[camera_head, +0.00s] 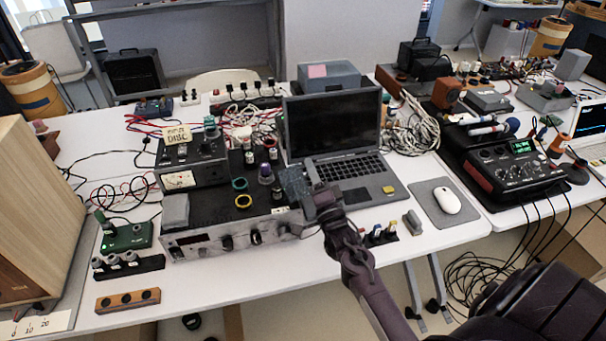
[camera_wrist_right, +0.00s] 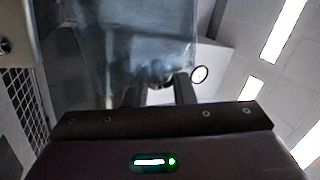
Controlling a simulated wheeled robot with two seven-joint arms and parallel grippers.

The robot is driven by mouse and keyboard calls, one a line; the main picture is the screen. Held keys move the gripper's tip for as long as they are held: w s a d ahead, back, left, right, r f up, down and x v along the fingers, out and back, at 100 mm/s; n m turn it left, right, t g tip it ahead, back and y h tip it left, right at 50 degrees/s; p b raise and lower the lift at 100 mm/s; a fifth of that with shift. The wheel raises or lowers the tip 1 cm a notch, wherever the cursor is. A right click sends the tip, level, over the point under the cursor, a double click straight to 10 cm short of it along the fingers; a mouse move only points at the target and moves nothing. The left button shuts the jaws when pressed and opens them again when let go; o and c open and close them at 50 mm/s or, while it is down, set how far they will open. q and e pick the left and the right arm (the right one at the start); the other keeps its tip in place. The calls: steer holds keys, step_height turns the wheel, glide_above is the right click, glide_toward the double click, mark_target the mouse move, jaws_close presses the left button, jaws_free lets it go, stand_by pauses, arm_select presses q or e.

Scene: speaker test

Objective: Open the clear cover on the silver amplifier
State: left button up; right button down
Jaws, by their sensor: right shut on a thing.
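The silver amplifier (camera_head: 215,243) stands at the front of the white table, its knobs facing me and several small items on its dark top. A bluish see-through panel, which looks like the clear cover (camera_head: 293,184), stands raised at the amplifier's right end. My right gripper (camera_head: 318,196) is shut on the cover's edge. In the right wrist view the cover (camera_wrist_right: 130,40) rises from between my right gripper's fingers (camera_wrist_right: 160,86). The exact contact and the hinge are hidden. My left gripper is not in view.
An open laptop (camera_head: 340,140) is close behind and right of my right gripper. A black meter box (camera_head: 190,160) stands behind the amplifier. Small coloured plugs (camera_head: 380,236) lie just right of the gripper. A mouse (camera_head: 447,200) and a recorder (camera_head: 510,170) are farther right.

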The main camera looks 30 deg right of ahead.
steer(key=shift+s+d+f+m+g+h+b, duration=0.15)
steer(key=shift+d+f+m+h+b, duration=0.3)
steer(key=shift+m, duration=0.7)
steer(key=shift+s+d+f+m+g+h+b, duration=0.15)
steer(key=shift+d+f+m+h, duration=0.15)
steer(key=shift+f+m+h, duration=0.6)
steer(key=shift+s+d+f+m+g+h+b, duration=0.15)
steer(key=shift+d+m+h+b, duration=0.2)
steer(key=shift+m, duration=1)
steer(key=shift+w+d, duration=0.1)
steer(key=c, duration=1.3)
jaws_free()
